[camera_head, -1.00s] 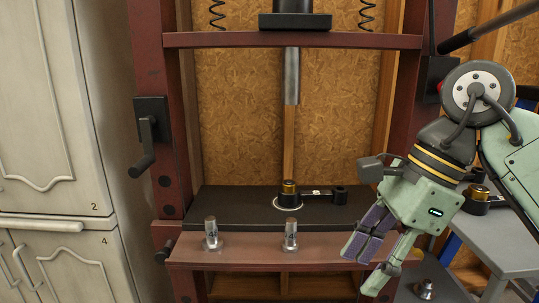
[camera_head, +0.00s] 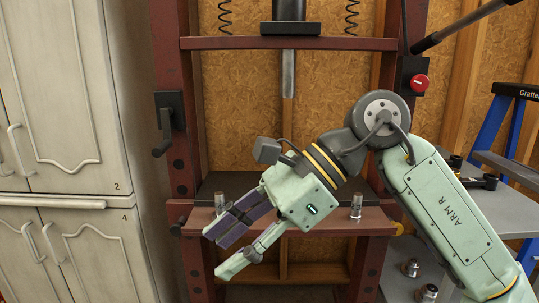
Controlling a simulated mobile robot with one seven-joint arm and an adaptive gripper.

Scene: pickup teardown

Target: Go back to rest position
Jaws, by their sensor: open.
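My gripper (camera_head: 238,248) is in the lower middle of the head view, in front of the press bench (camera_head: 355,229). Its fingers point down and to the left, spread apart with nothing between them. My arm comes in from the lower right.
The dark red press frame (camera_head: 300,43) stands around the bench. Two metal pins (camera_head: 355,205) (camera_head: 220,203) stand on its front ledge. White cabinets (camera_head: 60,110) stand at left. A grey table (camera_head: 500,215) and blue ladder (camera_head: 508,125) are at right.

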